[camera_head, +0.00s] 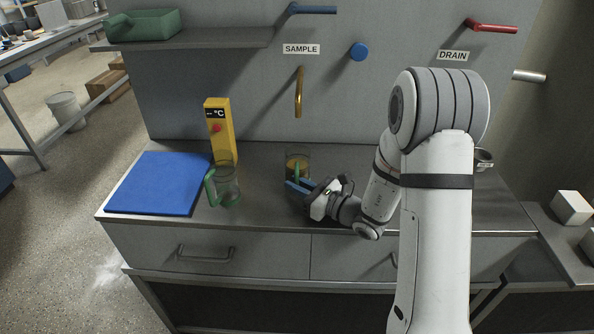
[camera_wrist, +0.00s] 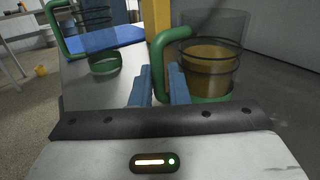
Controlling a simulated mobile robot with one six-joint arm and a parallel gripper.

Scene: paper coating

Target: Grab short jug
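A clear jug with a green handle, holding brown liquid (camera_head: 299,159), stands on the counter below the brass tap; it looks like the shorter jug. It also shows at the right of the wrist view (camera_wrist: 208,72), its handle facing my gripper. My gripper (camera_head: 298,187) is low at this jug, partly hiding its lower part. In the wrist view the blue fingers (camera_wrist: 160,85) are apart, with the upright of the handle between them in the picture; contact cannot be told. A second, empty clear jug with a green handle (camera_head: 228,187) stands to the left.
A yellow thermometer unit (camera_head: 219,133) stands behind the empty jug. A blue mat (camera_head: 155,184) covers the counter's left end. The brass SAMPLE tap (camera_head: 299,92) hangs above the filled jug. A small metal cup (camera_head: 484,158) is at the right.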

